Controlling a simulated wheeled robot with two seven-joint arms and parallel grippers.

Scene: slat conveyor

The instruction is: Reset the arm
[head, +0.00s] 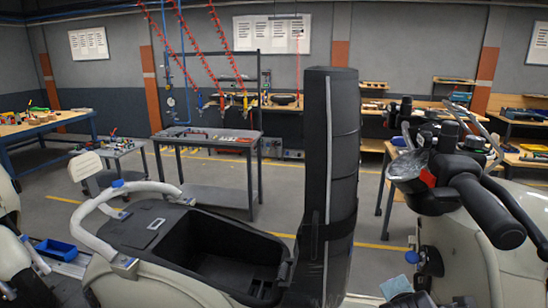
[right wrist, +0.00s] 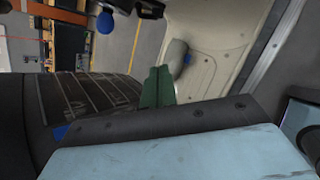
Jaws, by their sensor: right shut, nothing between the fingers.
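My right gripper's green fingertips (right wrist: 158,86) are together in the right wrist view, with nothing between them. They are close to a black ribbed surface on the left and a cream body panel (right wrist: 205,45) behind. The contact, if any, cannot be told. In the head view a light-blue piece (head: 395,287), likely part of my right arm, shows at the bottom right; the fingertips cannot be made out there. My left gripper is not in view.
A cream scooter with an open black storage bin (head: 225,262) fills the foreground. Its black seat (head: 330,170) stands upright. A handlebar (head: 485,205) is at right, a white grab rail (head: 105,220) at left. A grey work table (head: 208,150) stands behind, with open floor around.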

